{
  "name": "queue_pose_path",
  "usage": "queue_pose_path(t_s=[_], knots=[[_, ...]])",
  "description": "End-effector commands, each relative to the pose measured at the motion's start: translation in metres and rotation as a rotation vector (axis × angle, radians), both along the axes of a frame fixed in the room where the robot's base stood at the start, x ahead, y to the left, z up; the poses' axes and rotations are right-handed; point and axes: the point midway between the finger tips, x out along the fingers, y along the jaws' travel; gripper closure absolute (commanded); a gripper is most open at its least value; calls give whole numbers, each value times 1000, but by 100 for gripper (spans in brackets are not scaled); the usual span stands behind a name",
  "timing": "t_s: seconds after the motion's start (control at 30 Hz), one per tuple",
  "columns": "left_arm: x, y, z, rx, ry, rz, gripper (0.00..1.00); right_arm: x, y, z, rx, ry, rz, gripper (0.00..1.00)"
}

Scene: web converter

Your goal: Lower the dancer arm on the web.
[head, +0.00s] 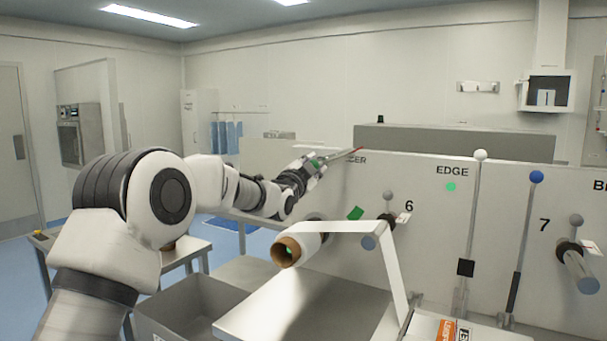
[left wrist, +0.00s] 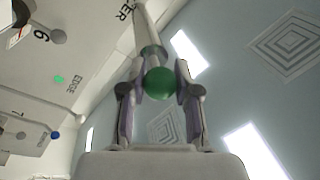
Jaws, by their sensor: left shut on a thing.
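The dancer arm shows in the left wrist view as a pale rod (left wrist: 148,28) ending in a green ball knob (left wrist: 159,82). My left gripper (left wrist: 160,92) is shut on this knob, with one finger on each side. In the head view my left gripper (head: 314,165) is up at the panel's top left, with a bit of green between its fingers and a thin rod running right from it. The label there is partly hidden and ends in "ER". The white web (head: 360,227) runs from a roll (head: 287,251) over a roller and down. My right gripper is not in view.
The pale machine panel (head: 440,230) fills the right side. A white-knobbed lever (head: 480,156) and a blue-knobbed lever (head: 536,177) stand upright on it. Roller stubs marked 6 and 7 stick out. A grey bin (head: 180,312) and steel table lie below my left arm.

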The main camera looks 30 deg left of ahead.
Motion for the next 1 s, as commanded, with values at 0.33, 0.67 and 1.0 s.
queue_pose_path(t_s=[0.33, 0.67, 1.0], knots=[[-1, -14, -35, 201, -17, -1, 100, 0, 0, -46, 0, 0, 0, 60], [-1, -16, -39, 257, -22, 1, 100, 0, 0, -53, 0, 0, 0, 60], [-1, -16, -39, 258, -23, 1, 58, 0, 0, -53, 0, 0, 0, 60]])
